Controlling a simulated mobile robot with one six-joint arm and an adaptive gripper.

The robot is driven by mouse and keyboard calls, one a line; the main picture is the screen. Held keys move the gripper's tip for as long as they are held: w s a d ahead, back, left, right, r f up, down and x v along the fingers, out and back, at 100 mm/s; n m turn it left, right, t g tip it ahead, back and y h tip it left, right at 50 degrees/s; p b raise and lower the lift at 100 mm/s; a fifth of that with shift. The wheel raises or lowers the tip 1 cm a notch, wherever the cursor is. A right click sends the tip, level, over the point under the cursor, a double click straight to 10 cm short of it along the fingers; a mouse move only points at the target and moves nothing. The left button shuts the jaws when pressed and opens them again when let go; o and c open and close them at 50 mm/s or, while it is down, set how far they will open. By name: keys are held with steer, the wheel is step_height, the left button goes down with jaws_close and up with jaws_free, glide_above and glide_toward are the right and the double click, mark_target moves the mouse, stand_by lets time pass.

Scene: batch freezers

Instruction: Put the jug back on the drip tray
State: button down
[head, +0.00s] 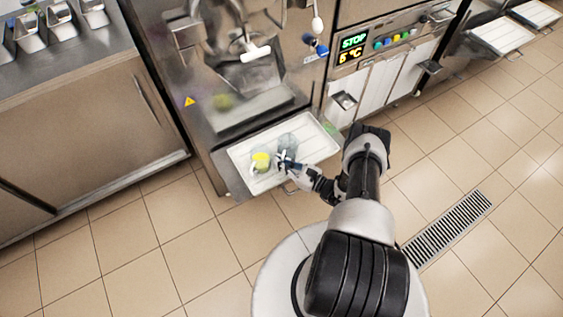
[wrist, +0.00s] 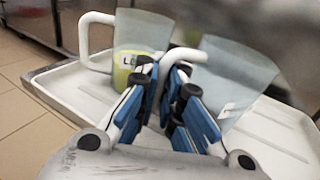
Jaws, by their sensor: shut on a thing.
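The white drip tray (head: 240,152) juts from the front of the freezer; its rim also shows in the wrist view (wrist: 60,72). A clear, empty-looking jug (wrist: 236,80) is at my gripper (wrist: 168,75), whose blue-padded fingers are shut on its white handle (wrist: 185,56). In the head view this jug (head: 288,142) is over the tray's middle. I cannot tell whether its base touches the tray. A second jug (wrist: 140,40) with yellow-green contents stands beside it to the left, its handle turned left; it also shows in the head view (head: 261,161).
The freezer's dispensing spout (head: 255,52) is above and behind the tray. A display panel (head: 353,48) is to the right. A steel cabinet (head: 85,130) stands at the left. The tiled floor in front is open, with a drain grate (head: 448,228) at the right.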

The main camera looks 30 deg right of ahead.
steer(key=c, duration=1.7)
jaws_free()
steer(key=p+v, duration=0.2)
steer(key=v, duration=1)
steer(key=w+a+r+n+g+y, duration=0.1)
steer(key=w+r+n+g+y, duration=0.2)
steer(key=r, duration=0.4)
steer(key=w+a+r+n+g+y, duration=0.1)
steer(key=w+r+n+g, duration=0.2)
steer(key=r+n, duration=0.3)
steer(key=s+a+r+n+g+h, duration=0.1)
steer(key=a+r+n+g, duration=0.35)
steer(key=r, duration=0.55)
steer(key=a+r+n+g, duration=0.4)
steer(key=a+r, duration=0.1)
steer(key=r, duration=0.5)
steer(key=shift+s+a+r+n+t+h, duration=0.6)
steer(key=shift+s+a+r+n+h, duration=0.75)
steer(key=shift+s+r+n+h, duration=1.2)
steer(key=shift+s+a+r+n+t+h, duration=0.65)
steer(key=shift+s+a+r+n+h, duration=0.9)
steer(key=shift+s+r, duration=2)
steer(key=shift+s+a+r+n+t+h, duration=0.6)
steer(key=shift+s+a+r+n+h, duration=0.7)
steer(key=shift+s+r+n, duration=1.7)
steer(key=shift+s+d+f+m, duration=0.15)
steer(key=shift+s+f+m, duration=0.25)
steer(key=shift+m, duration=0.15)
